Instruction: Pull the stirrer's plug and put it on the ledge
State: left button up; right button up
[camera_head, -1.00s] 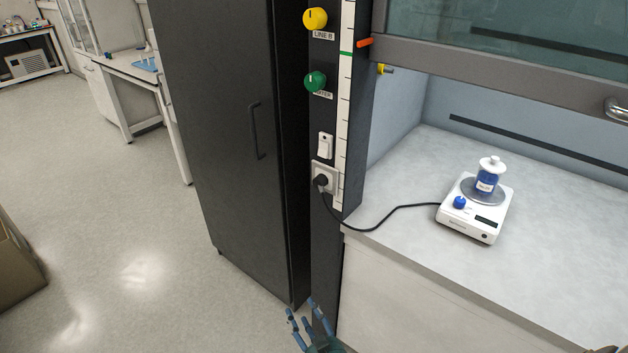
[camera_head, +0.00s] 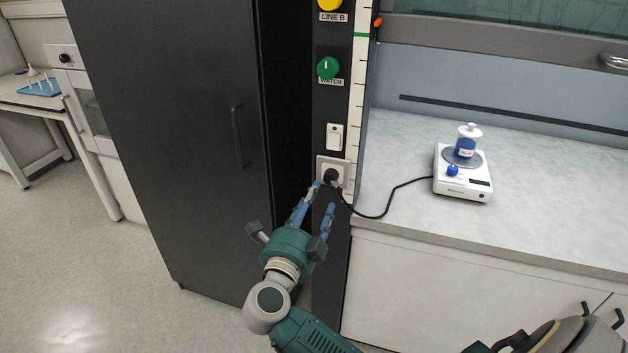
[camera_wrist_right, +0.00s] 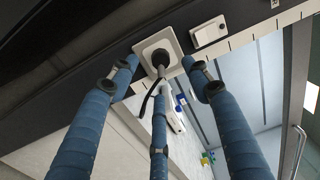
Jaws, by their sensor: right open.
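The stirrer's black plug (camera_head: 331,175) sits in the white wall socket (camera_head: 343,163) on the dark post. Its black cable (camera_head: 386,212) runs right to the white stirrer (camera_head: 462,186), which carries a blue bottle (camera_head: 466,143) with a white stopper. My right gripper (camera_head: 323,196) is open, its blue fingers just below the plug. In the right wrist view the fingers spread around the plug (camera_wrist_right: 158,56) and socket, with no clear contact. The pale hood worktop (camera_head: 560,220), a flat ledge, lies right of the post. My left gripper is not in view.
A white switch (camera_head: 335,137) sits just above the socket. Green (camera_head: 327,68) and yellow (camera_head: 330,4) knobs are higher on the post. A dark cabinet (camera_head: 180,130) stands to the left. The worktop between post and stirrer is free apart from the cable.

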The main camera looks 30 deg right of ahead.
aim_at(329, 180)
jog(key=x, duration=0.1)
jog(key=b+x, duration=0.1)
jog(key=x, duration=0.2)
jog(key=shift+s+d+f+b, duration=0.15)
jog(key=shift+d+b, duration=0.2)
jog(key=shift+d, duration=0.05)
jog(key=x, duration=0.3)
jog(key=shift+d+p, duration=0.1)
jog(key=shift+p, duration=0.2)
jog(key=shift+w+d, duration=0.4)
jog(key=shift+w, duration=0.05)
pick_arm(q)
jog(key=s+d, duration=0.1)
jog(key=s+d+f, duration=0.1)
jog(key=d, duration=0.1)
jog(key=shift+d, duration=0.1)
pick_arm(e)
jog(key=shift+w+d, duration=0.1)
jog(key=shift+d, duration=0.05)
pick_arm(q)
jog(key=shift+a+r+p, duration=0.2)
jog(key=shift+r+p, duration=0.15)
jog(key=shift+p, duration=0.1)
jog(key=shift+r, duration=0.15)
